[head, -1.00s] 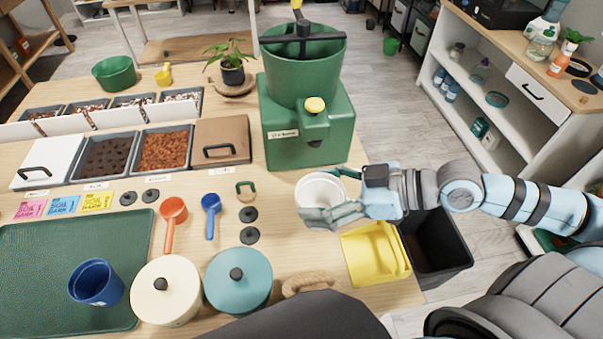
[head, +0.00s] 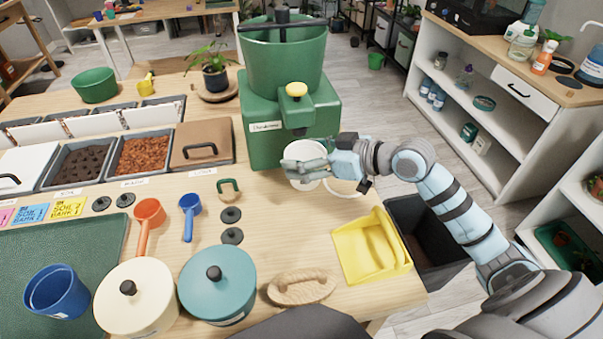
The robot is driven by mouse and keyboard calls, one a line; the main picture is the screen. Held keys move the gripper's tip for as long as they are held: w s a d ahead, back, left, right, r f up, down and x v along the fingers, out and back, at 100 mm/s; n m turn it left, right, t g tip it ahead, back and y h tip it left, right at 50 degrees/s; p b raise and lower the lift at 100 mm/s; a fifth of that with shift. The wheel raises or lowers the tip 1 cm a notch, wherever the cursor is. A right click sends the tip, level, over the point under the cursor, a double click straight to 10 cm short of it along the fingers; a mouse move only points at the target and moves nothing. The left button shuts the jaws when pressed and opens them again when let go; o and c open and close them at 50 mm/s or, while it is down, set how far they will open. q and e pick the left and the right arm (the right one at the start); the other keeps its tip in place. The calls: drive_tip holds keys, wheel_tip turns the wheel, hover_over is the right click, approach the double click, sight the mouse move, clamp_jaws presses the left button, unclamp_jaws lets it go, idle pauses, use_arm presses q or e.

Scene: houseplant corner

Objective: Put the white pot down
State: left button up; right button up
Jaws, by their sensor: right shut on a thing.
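The white pot (head: 309,148) is at the front right foot of the green soil machine (head: 292,62), close to its spout. My right gripper (head: 303,168) is shut on the pot, with its fingers across the near side. The fingers hide part of the pot, and I cannot tell whether its base touches the table (head: 290,233). A thin white curved edge (head: 345,191) shows just right of the pot, below the gripper; what it belongs to is unclear. My left gripper is not in view.
A yellow scoop tray (head: 370,250) lies at the table's right edge, beside a black bin (head: 425,240). The tabletop between the machine and brush is clear.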

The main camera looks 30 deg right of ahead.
sight(301, 149)
drive_tip(key=w, duration=0.3)
drive_tip(key=shift+w+d+r, duration=0.1)
drive_tip(key=shift+w+d, duration=0.25)
drive_tip(key=shift+w, duration=0.05)
drive_tip(key=shift+f+b, duration=0.3)
drive_tip(key=shift+f, duration=0.5)
wheel_tip(301, 149, down, 5)
drive_tip(key=shift+s+f+b, duration=0.1)
drive_tip(key=shift+b, duration=0.6)
drive_tip(key=shift+w+d+f, duration=0.1)
drive_tip(key=shift+w+f, duration=0.05)
drive_tip(key=shift+w, duration=0.05)
drive_tip(key=shift+f, duration=0.1)
drive_tip(key=o, duration=1.4)
drive_tip(key=shift+c, duration=0.2)
